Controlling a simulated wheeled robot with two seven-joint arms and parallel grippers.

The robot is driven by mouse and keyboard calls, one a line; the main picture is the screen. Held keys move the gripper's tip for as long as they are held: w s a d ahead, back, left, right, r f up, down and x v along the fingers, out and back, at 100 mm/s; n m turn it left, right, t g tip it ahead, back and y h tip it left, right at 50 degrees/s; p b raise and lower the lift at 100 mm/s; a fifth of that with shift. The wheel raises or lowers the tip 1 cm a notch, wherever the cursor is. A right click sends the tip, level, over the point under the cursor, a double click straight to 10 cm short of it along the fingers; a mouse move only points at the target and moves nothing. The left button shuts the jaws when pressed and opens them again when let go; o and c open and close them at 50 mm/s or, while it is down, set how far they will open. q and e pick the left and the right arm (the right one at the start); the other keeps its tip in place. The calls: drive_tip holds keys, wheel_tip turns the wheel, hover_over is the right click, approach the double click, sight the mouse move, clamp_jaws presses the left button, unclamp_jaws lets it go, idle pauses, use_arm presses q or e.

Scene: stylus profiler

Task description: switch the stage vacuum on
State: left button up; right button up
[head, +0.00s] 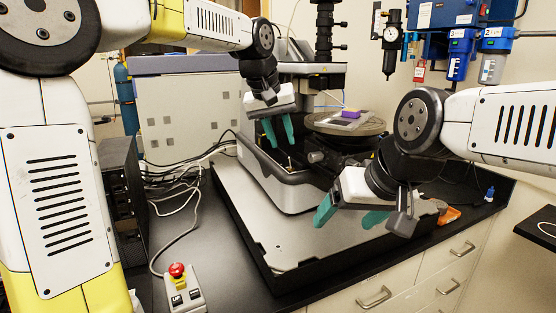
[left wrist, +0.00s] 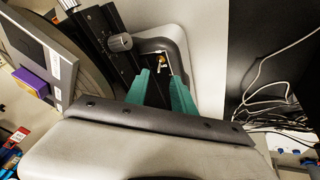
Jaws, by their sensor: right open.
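A small toggle switch with a brass-coloured base (left wrist: 162,62) sits in a dark recess of the profiler base in the left wrist view. In the head view the switch (head: 290,163) shows as a small bright stub below my left gripper. My left gripper (head: 280,145) hangs above the recess, its teal fingers apart and empty. In the left wrist view these fingers (left wrist: 160,82) point toward the switch, apart from it. The switch's on or off position cannot be told. My right gripper (head: 347,222) is open and empty over the front of the profiler's base plate.
The round stage (head: 325,124) carries a plate with a purple block (head: 350,113). A knob (head: 316,157) stands right of the recess. A control box with a red button (head: 177,270) lies at front left, near loose cables (head: 180,190). An orange object (head: 449,215) lies right of my right gripper.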

sight(290, 163)
use_arm(q)
drive_tip(key=x, duration=0.7)
drive_tip(key=shift+w+d+f, duration=0.1)
drive_tip(key=shift+f, duration=0.15)
clamp_jaws()
